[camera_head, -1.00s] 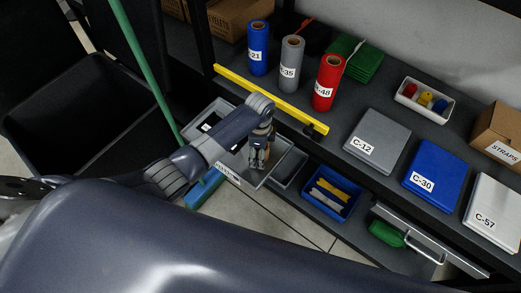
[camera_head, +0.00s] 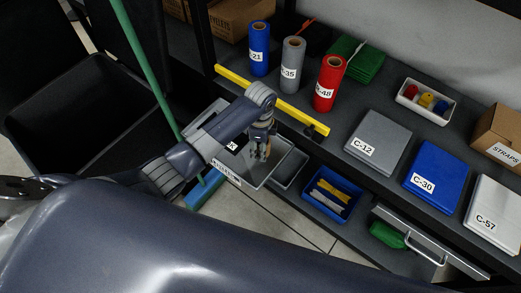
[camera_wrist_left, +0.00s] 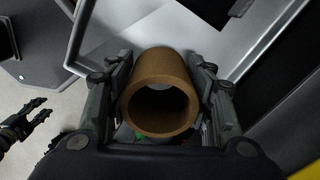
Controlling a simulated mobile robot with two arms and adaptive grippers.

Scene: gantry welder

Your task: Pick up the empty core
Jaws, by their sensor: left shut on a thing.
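The empty core is a brown cardboard tube (camera_wrist_left: 160,92), seen end-on and hollow in the left wrist view. My left gripper (camera_wrist_left: 160,100) is shut on it, one finger on each side. In the head view my left gripper (camera_head: 262,150) points down over a grey tray, and only a sliver of the core shows between the fingers. Another gripper (camera_wrist_left: 42,112), my right, shows at the left of the left wrist view with its fingers apart and nothing between them.
The grey tray (camera_head: 262,176) is below the left gripper, beside a blue bin (camera_head: 333,212) with light pieces. On the shelf stand blue (camera_head: 259,62), grey (camera_head: 293,85) and red (camera_head: 328,100) rolls behind a yellow bar (camera_head: 235,82). A black bin (camera_head: 60,150) stands left.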

